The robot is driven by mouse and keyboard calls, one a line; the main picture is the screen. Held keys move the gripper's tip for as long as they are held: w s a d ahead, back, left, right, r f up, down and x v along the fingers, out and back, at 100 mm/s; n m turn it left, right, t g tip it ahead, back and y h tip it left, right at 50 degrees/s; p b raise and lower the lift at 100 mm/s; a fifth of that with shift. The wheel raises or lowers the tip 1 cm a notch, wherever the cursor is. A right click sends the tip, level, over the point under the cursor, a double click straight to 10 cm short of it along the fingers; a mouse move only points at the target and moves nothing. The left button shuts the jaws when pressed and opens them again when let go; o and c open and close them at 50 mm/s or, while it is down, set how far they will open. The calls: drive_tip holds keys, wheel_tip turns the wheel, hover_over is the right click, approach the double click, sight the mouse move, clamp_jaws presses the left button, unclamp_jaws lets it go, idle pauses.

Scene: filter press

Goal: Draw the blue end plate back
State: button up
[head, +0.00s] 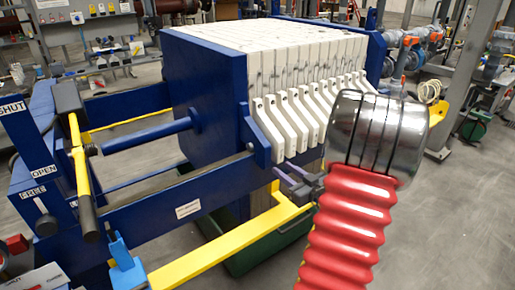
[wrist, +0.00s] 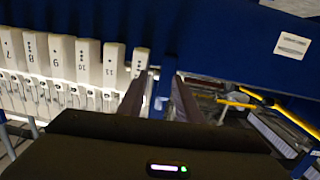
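The blue end plate (head: 205,95) stands upright at the left end of the white plate pack (head: 300,50), with no clear gap between them. A blue lug (head: 258,140) sticks out from its near side. My gripper (head: 281,171) is beside the yellow rail, just below and right of this lug. In the wrist view my gripper (wrist: 164,82) has two dark fingers apart, with a blue part showing between or beyond them. I cannot tell whether they touch it. Blue surface (wrist: 215,45) fills the upper right there, and numbered white plates show at left.
A blue rod (head: 150,135) runs from the end plate to the left frame. A yellow lever (head: 82,170) stands there, near labels SHUT, OPEN and FREE. A yellow rail (head: 230,245) crosses the front. A green tray (head: 265,250) lies below the press.

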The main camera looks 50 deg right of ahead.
sight(258, 147)
drive_tip(key=shift+w+a+r+t+y, duration=0.15)
drive_tip(key=shift+a+r+t, duration=0.2)
drive_tip(key=shift+r, duration=0.25)
drive_tip(key=shift+w+a+r+t+y, duration=0.15)
drive_tip(key=shift+a+r+t, duration=0.15)
drive_tip(key=shift+r, duration=0.25)
drive_tip(key=w, duration=0.4)
drive_tip(key=w+d, duration=0.1)
drive_tip(key=w, duration=0.4)
drive_tip(key=w+d, duration=0.1)
drive_tip(key=w, duration=0.3)
drive_tip(key=shift+w+d, duration=0.2)
drive_tip(key=shift+c, duration=0.7)
clamp_jaws()
